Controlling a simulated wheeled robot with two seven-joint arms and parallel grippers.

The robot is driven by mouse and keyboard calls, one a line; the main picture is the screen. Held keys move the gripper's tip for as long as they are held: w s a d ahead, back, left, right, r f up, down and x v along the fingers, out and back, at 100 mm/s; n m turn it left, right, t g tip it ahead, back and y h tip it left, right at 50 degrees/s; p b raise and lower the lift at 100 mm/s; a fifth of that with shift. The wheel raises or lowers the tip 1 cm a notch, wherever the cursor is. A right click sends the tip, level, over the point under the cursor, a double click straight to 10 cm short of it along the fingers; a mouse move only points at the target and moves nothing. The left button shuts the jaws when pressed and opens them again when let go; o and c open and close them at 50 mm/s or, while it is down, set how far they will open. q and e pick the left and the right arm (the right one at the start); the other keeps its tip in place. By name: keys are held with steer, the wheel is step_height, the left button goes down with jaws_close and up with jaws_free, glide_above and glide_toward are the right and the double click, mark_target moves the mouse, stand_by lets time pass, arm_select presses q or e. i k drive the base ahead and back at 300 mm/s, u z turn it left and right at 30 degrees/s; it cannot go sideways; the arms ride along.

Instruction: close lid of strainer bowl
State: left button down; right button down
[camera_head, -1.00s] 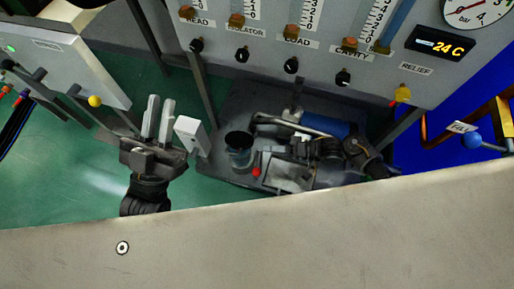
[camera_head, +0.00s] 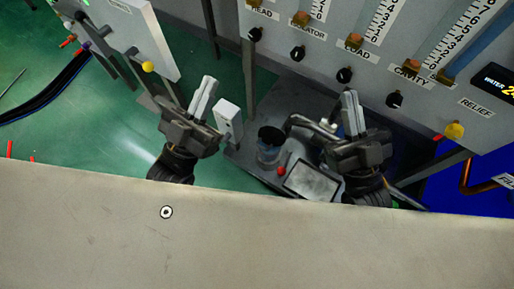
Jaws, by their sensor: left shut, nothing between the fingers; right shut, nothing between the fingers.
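The strainer bowl is probably the small clear, bluish cup with a dark round top (camera_head: 269,147) on the grey base plate, between my two grippers. Whether the dark top is a lid or an open mouth is too small to tell. My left gripper (camera_head: 207,92) is to the left of the cup, apart from it, with its fingers together and pointing up. My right gripper (camera_head: 351,102) is to the right of the cup, also shut and empty, fingers up, in front of the metal pipework (camera_head: 312,126).
A white box (camera_head: 229,118) stands between my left gripper and the cup. A flat grey plate (camera_head: 312,182) and a red knob (camera_head: 281,171) are near the cup. The gauge panel with knobs (camera_head: 344,76) overhangs behind. A pale metal surface (camera_head: 250,237) fills the front.

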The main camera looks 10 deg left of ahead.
mark_target(272, 137)
steer(key=u, duration=0.75)
steer(key=k, duration=0.8)
steer(key=z, duration=0.9)
